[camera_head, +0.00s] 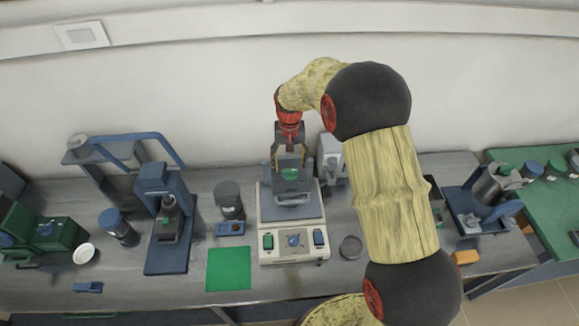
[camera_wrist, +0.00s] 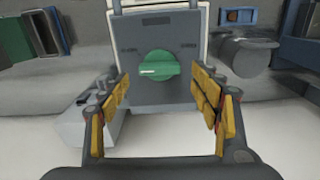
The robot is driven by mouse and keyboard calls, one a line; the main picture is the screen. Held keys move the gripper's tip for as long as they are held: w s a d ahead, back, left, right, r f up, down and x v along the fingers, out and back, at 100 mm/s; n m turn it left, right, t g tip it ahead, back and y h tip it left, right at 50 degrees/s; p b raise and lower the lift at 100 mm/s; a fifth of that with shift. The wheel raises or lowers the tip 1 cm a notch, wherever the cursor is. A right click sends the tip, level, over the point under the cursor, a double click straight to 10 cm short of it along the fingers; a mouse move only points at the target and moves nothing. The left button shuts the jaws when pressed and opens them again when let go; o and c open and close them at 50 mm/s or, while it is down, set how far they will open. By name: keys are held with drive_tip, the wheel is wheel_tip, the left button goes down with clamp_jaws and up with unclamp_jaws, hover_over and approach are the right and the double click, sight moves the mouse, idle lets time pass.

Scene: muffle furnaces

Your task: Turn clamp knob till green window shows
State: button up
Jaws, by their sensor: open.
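The clamp knob (camera_wrist: 158,66) is a round green knob with a white pointer line towards its left side, in the middle of the wrist view. It sits on a dark grey panel (camera_wrist: 120,90) with small labels either side, too blurred to read. In the head view the green knob (camera_head: 289,174) shows on the grey upper part of a white-based machine (camera_head: 292,246). My gripper (camera_wrist: 165,100) is open, its yellow-padded fingers spread left and right of the knob, apart from it. It also shows in the head view (camera_head: 290,153), above the machine. I cannot make out a green window.
A light grey unit (camera_head: 331,158) stands close right of the machine. A dark cylinder (camera_head: 229,200) and a blue stand (camera_head: 168,225) are to its left. A green mat (camera_head: 228,269) lies front left and a round dish (camera_head: 351,247) front right. The wall is close behind.

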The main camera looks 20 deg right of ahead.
sight(292, 178)
wheel_tip(292, 178, up, 9)
drive_tip(key=shift+r, duration=0.2)
idle(0.6)
drive_tip(key=s+f+n+t+b, duration=0.1)
drive_tip(key=s+t+b, duration=0.4)
drive_tip(key=s+b, duration=1.2)
drive_tip(key=s+n, duration=0.1)
drive_tip(key=s, duration=1.5)
drive_tip(key=shift+f+n+t, duration=0.2)
drive_tip(key=shift+n+t, duration=0.1)
drive_tip(key=shift+w+a, duration=0.1)
